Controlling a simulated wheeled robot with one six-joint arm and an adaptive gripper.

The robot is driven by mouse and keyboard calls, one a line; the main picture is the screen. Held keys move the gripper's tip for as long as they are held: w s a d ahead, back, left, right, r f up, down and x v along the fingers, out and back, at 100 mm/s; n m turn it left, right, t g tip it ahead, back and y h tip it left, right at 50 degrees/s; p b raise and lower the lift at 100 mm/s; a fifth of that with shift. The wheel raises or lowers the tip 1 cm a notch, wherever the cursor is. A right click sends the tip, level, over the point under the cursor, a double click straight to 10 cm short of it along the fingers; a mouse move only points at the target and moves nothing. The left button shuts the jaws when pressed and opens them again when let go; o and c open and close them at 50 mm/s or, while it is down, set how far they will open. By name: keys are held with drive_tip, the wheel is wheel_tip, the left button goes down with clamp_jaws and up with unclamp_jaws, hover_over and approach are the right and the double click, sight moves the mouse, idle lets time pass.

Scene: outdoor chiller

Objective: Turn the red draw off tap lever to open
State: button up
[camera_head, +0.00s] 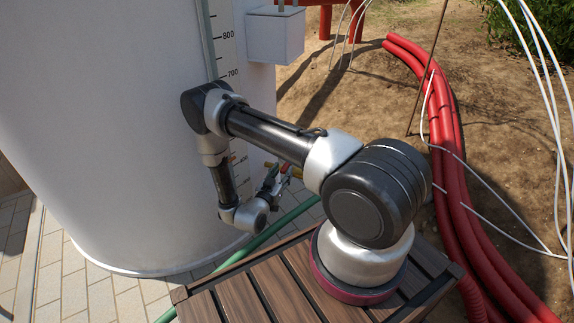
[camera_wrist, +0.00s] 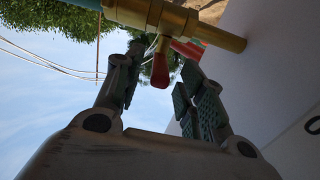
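The brass tap (camera_wrist: 165,17) crosses the top of the wrist view, its pipe running right to the white tank. A red, rounded lever (camera_wrist: 160,72) points down from the tap on a brass stem. My gripper (camera_wrist: 164,82) is open, with one finger left and one right of the lever. The lever's tip appears between the fingertips, with gaps on both sides; whether either finger touches it I cannot tell. In the head view my gripper (camera_head: 271,180) is beside the tank, near small red and brass parts, too small to tell apart.
The white tank (camera_head: 110,120) with a level scale fills the left. A grey box (camera_head: 275,35) is fixed to it. A green hose (camera_head: 285,218) runs low past the slatted wooden deck (camera_head: 250,295). Thick red pipes (camera_head: 450,170) and white cables lie at right.

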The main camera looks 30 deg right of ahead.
drive_tip(key=shift+x, duration=3.15)
clamp_jaws()
